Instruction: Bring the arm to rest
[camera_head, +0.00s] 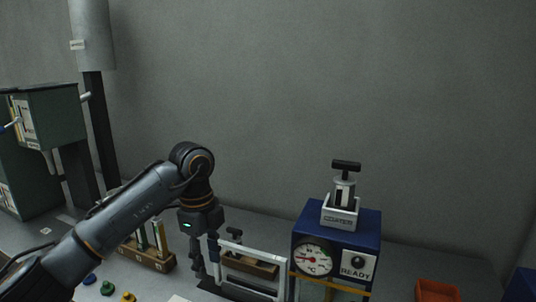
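My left arm (120,217) comes in from the lower left, bends at a raised elbow-like joint and points down. My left gripper (205,265) hangs with its dark fingers downward, close to the left side of a white frame (264,249). I cannot tell whether the fingers touch the frame or are apart from it, or whether they are open or shut. A green light shows on the gripper's body. My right gripper is not in view.
A blue box (338,232) with a gauge (314,259), a READY sign (357,264) and a black-handled press (343,196) stands right of the frame. A wooden rack (152,258) stands left, coloured knobs (107,288) in front. An orange bin (437,291) is right; a green cabinet (55,118) is far left.

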